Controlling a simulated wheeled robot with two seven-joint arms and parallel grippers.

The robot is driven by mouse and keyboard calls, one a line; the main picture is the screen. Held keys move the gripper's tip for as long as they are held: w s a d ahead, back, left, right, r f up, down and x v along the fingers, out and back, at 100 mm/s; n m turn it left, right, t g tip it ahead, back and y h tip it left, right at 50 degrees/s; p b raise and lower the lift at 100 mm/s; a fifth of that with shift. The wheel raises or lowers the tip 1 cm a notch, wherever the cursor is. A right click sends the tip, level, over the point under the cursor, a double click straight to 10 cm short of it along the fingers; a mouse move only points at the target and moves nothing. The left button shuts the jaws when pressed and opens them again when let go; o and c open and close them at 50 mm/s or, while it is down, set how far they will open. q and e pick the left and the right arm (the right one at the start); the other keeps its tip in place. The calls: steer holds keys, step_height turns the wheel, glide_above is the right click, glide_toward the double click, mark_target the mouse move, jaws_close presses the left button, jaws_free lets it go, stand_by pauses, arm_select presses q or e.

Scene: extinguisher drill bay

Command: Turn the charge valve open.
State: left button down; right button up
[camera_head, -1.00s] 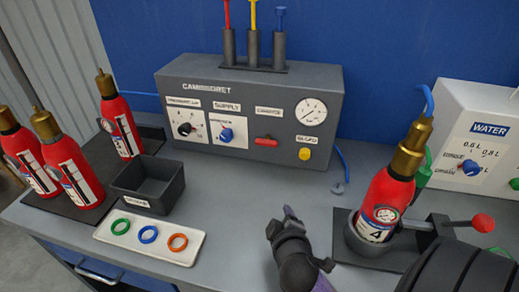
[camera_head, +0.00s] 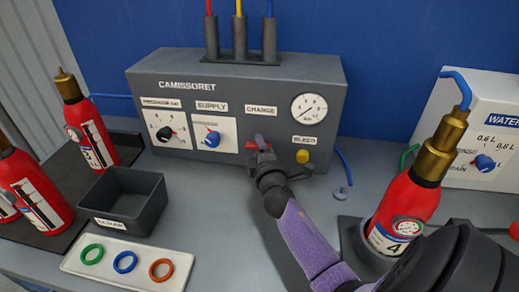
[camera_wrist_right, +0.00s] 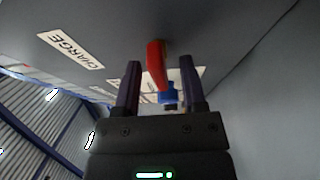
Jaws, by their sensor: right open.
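The charge valve is a red lever (camera_head: 251,145) on the front of the grey panel (camera_head: 200,82), below the CHARGE label. In the head view my right gripper (camera_head: 262,144) is at the lever and covers part of it. In the right wrist view the red lever (camera_wrist_right: 156,66) stands between the two dark fingers of my right gripper (camera_wrist_right: 160,62). The fingers are open, with a gap visible on each side of the lever. My left gripper is not in view.
The blue supply knob (camera_head: 212,139) is left of the lever, the yellow bleed button (camera_head: 302,157) right. A numbered red extinguisher (camera_head: 402,200) stands at right near my arm. A black bin (camera_head: 122,200) and a white ring tray (camera_head: 92,272) are at left.

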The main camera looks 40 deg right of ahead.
jaws_close()
stand_by(0.3)
